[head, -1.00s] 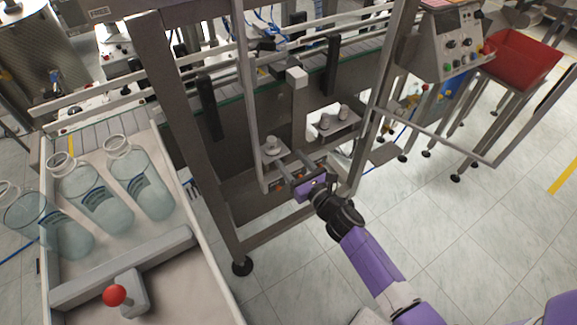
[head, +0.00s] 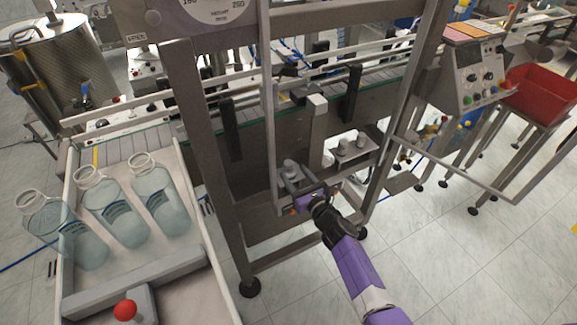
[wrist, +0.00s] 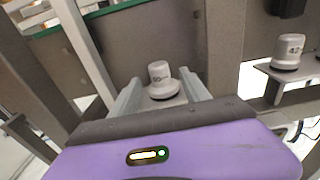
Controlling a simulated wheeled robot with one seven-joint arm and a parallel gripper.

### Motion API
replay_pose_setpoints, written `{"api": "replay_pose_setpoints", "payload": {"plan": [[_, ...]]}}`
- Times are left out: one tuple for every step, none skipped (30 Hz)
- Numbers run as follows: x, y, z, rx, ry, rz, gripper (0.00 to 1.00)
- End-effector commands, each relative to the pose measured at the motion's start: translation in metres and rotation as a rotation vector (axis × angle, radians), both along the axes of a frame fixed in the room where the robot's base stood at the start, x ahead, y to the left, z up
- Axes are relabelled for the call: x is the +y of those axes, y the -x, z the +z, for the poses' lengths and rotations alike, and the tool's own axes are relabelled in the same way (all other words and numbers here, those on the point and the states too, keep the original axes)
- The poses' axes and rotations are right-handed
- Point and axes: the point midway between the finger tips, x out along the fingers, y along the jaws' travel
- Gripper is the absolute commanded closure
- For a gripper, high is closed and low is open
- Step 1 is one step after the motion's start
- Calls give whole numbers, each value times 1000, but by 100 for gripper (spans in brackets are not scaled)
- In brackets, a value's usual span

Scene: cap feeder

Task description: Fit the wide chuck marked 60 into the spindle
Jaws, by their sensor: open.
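A pale grey chuck (head: 290,168) with a wider, dark-rimmed base stands upright on a small shelf in the head view. In the wrist view the same chuck (wrist: 160,78) carries a marking that looks like 60. My gripper (wrist: 160,92) is open, with one finger on each side of this chuck and visible gaps to it. In the head view my gripper (head: 294,186) reaches the shelf from the front right. A second chuck (wrist: 288,50), marked 42, stands on a separate shelf to the right. I cannot clearly make out the spindle.
Another shelf (head: 352,157) holds two chucks to the right. Frame posts (head: 270,110) stand close around my arm. A conveyor (head: 255,120) runs behind. A tray with bottles (head: 160,205) is at left; a red bin (head: 540,92) is at right.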

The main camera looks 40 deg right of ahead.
Motion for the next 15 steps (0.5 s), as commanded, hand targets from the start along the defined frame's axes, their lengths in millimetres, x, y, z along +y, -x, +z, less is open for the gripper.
{"api": "replay_pose_setpoints", "payload": {"plan": [[-2, -5, -1, -2, 1, -1, 45], [-2, -8, -1, -2, 1, -1, 45], [-3, -11, -1, -3, 1, -1, 45], [-4, -14, -1, -3, 0, -1, 45], [-5, -17, -1, -2, -1, -1, 45], [-6, -20, -2, -2, 1, -1, 45], [-7, -23, -1, -3, 1, 0, 45], [-7, -25, -1, -3, 0, 0, 45], [-8, -28, -2, -2, 0, -1, 45], [-9, -30, -3, -1, -1, -1, 45], [-10, -32, -3, -1, -1, -1, 45], [-10, -35, -3, -2, 0, -1, 45], [-10, -37, -3, -2, 1, 0, 45], [-11, -39, -3, -2, 1, 0, 45], [-11, -41, -2, -1, -1, 0, 45]]}}
